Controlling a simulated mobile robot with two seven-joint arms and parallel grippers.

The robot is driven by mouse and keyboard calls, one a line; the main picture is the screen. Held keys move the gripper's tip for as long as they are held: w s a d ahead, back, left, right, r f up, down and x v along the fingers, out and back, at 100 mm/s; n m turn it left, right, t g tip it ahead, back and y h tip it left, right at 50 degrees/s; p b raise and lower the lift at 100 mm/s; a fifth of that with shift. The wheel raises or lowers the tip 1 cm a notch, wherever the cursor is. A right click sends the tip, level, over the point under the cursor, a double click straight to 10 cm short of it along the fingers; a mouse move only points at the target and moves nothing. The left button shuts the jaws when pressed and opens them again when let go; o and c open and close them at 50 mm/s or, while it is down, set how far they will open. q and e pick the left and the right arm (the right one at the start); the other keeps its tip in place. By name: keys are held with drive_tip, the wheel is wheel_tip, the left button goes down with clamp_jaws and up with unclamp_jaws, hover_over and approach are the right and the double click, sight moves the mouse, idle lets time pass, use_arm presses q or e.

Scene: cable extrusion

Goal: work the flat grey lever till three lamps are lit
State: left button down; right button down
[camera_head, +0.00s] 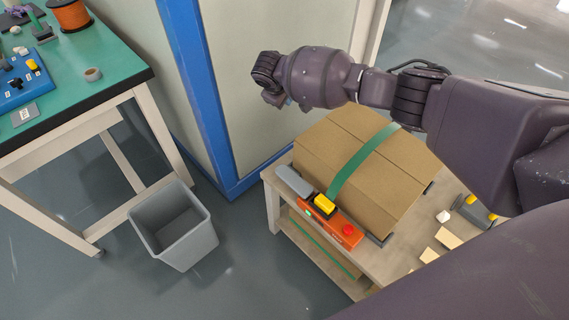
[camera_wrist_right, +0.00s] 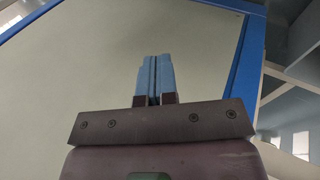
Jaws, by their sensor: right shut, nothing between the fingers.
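The tool carries a yellow block (camera_head: 324,205), a red round part (camera_head: 348,230) and a small green spot. My right gripper (camera_head: 285,103) is above and behind the box, well apart from the lever. In the right wrist view its blue fingers (camera_wrist_right: 153,78) are shut together with nothing between them, in front of a pale panel. My left gripper is not in view.
The cardboard box (camera_head: 345,165), with a green strap (camera_head: 358,163) over it, sits on a low wooden table (camera_head: 270,200). A grey bin (camera_head: 173,227) stands on the floor at left. A green-topped bench (camera_head: 110,62) is at upper left. A blue-framed panel (camera_head: 200,90) stands behind.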

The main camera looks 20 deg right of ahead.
drive_tip(key=w+a+r+n+t+y, duration=0.4)
drive_tip(key=w+r+n+t, duration=0.4)
drive_tip(key=r+n+t, duration=0.3)
drive_tip(key=s+a+r+n+g+y, duration=0.1)
drive_tip(key=s+a+n+y, duration=0.1)
drive_tip(key=a+n+y, duration=0.45)
drive_tip(key=s+a+r+n+y, duration=0.2)
drive_tip(key=a+n+y, duration=0.15)
drive_tip(key=n, duration=0.65)
drive_tip(key=s+a+f+n+g, duration=0.4)
drive_tip(key=s+f+n+g, duration=0.45)
drive_tip(key=n, duration=0.55)
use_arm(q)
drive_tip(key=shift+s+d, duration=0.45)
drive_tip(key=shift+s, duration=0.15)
use_arm(e)
drive_tip(key=s+d+f+n+g+h, duration=0.4)
drive_tip(key=s+d+n+h, duration=0.4)
drive_tip(key=d+n+h, duration=0.1)
drive_tip(key=shift+s+d+f+n+g, duration=0.3)
drive_tip(key=shift+d+n, duration=0.45)
drive_tip(key=shift+d, duration=0.3)
